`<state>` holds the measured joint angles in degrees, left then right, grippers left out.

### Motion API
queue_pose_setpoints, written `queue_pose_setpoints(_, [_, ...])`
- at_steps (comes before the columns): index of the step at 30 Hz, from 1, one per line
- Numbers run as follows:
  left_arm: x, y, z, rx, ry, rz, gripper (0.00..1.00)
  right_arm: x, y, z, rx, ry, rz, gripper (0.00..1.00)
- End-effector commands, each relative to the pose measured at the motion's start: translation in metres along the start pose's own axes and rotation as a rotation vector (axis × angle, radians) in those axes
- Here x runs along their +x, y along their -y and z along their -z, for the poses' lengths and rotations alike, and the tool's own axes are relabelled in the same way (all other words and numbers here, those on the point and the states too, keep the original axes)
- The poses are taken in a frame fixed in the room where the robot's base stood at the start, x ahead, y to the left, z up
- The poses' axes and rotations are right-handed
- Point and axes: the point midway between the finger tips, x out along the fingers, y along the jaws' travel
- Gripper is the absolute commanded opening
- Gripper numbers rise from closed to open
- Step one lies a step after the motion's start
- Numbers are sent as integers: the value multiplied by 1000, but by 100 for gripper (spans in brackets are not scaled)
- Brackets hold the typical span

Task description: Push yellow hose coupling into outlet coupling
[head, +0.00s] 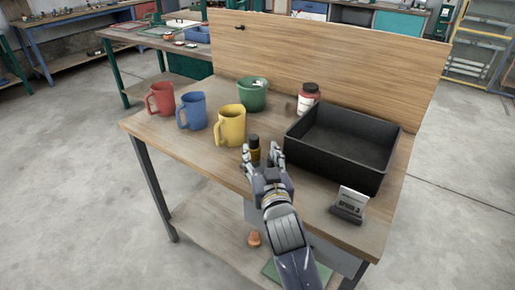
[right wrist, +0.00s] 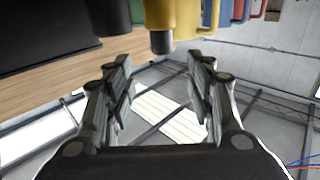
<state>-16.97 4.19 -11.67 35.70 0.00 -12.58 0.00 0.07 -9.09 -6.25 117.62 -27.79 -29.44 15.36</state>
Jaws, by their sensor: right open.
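I see no hose coupling or outlet coupling in either view. My right gripper (head: 262,154) is open at the front edge of a wooden table (head: 225,165). A small amber bottle with a black cap (head: 254,152) stands by its fingertips, nearer the left finger in the head view. In the right wrist view, the open fingers of my right gripper (right wrist: 160,68) have empty space between them. The dark bottle (right wrist: 161,42) shows beyond the tips there, not gripped. A yellow mug (head: 231,126) stands just behind and left of the bottle. My left gripper is not in view.
A red mug (head: 161,99), a blue mug (head: 192,111) and a green pot (head: 252,94) stand farther left and back. A sign (head: 350,205) stands at the front right. A wooden panel (head: 330,55) closes the back.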

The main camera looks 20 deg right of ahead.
Motion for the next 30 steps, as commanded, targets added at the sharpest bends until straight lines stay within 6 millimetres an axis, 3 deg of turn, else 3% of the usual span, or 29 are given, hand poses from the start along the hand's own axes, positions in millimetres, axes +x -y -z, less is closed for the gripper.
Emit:
queue_pose_setpoints(6, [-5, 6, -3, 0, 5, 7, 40, 32, 0, 1, 0, -1, 1, 50])
queue_pose_setpoints(14, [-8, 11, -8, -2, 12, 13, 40, 49, 0, -1, -1, 1, 0, 50])
queue_pose_setpoints(21, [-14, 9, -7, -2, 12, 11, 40, 79, 0, -6, -1, -1, 1, 50])
queue_pose_setpoints(30, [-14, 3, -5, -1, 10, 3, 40, 93, 0, -7, 0, 0, 1, 50])
